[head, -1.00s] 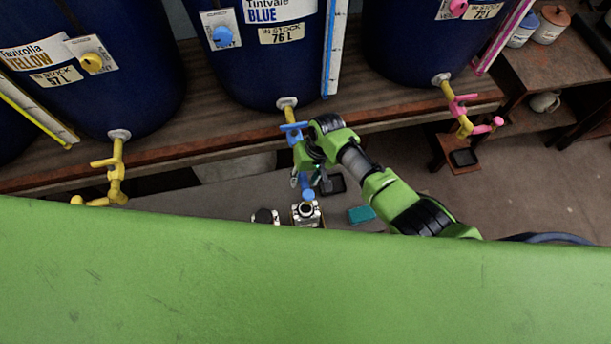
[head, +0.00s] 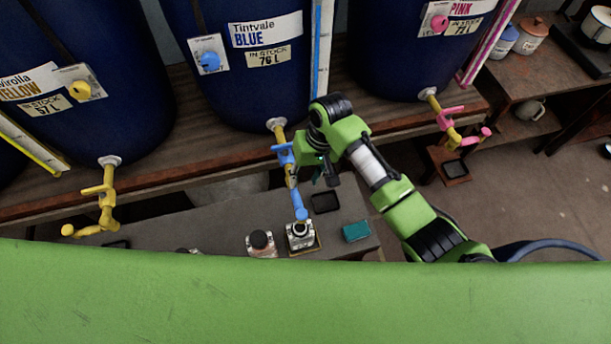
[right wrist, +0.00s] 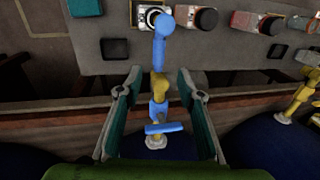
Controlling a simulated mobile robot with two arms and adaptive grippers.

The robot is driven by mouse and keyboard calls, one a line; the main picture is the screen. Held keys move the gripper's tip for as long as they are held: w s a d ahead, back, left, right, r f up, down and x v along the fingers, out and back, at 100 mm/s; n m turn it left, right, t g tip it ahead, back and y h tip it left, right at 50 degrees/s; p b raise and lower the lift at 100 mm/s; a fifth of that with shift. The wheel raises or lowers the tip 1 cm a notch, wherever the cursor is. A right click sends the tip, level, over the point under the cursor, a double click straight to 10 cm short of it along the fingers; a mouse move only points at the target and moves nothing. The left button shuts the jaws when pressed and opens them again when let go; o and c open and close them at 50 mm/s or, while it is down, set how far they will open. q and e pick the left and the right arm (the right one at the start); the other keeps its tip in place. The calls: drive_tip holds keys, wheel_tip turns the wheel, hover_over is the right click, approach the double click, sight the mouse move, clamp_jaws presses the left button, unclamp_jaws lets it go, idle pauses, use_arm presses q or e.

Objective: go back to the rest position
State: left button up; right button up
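My right gripper (head: 318,176) is by the blue tap (head: 282,153) under the middle vat, just to its right in the head view. In the right wrist view the right gripper (right wrist: 154,95) has its two fingers wide apart and nothing gripped. The blue tap (right wrist: 164,128) shows between and beyond the fingers. The tap's blue spout (head: 299,203) hangs over an open jar (head: 300,234); the jar also shows in the wrist view (right wrist: 147,17). The jar's contents cannot be made out. My left gripper is not in view.
The blue vat (head: 245,95) stands between the yellow-tap and pink-tap vats on a wooden shelf (head: 200,165). A capped jar (head: 262,246), a dark square pad (head: 325,202) and a teal block (head: 356,231) are on the grey bench. Floor is clear at the right.

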idle(0.6)
drive_tip(key=s+d+r+m+t+h, duration=0.1)
drive_tip(key=s+d+r+t, duration=0.15)
drive_tip(key=s+d, duration=0.8)
drive_tip(key=s+d+r+t+h, duration=0.1)
drive_tip(key=s+d+r+t, duration=0.15)
drive_tip(key=s+d, duration=0.8)
wheel_tip(320, 180, down, 28)
drive_tip(key=d+g+b, duration=0.1)
drive_tip(key=g+b, duration=0.1)
drive_tip(key=b, duration=0.1)
drive_tip(key=s+d+f+g+b, duration=0.1)
drive_tip(key=s+d+f+b, duration=0.1)
drive_tip(key=s+f, duration=1.6)
drive_tip(key=shift+d+f, duration=0.55)
drive_tip(key=shift+d, duration=0.05)
